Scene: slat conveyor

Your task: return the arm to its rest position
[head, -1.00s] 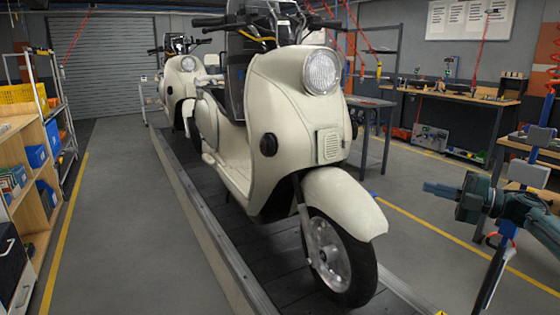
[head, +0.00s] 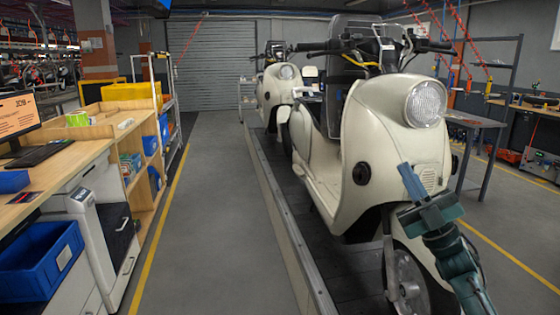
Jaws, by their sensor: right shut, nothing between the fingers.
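My right gripper (head: 406,178) is in the lower right of the head view, its arm coming up from the bottom edge. Its fingers are together and empty, pointing up and to the left. In the picture it overlaps the front of a cream scooter (head: 385,125), hiding part of the front fender. Whether it touches the scooter cannot be told. My left gripper is not in view.
The scooter stands on the slat conveyor (head: 316,271), with a second scooter (head: 279,88) behind. A wooden workbench (head: 60,172) with a blue bin (head: 38,262) is at left. A metal table (head: 478,122) is at right. The grey aisle (head: 215,200) is clear.

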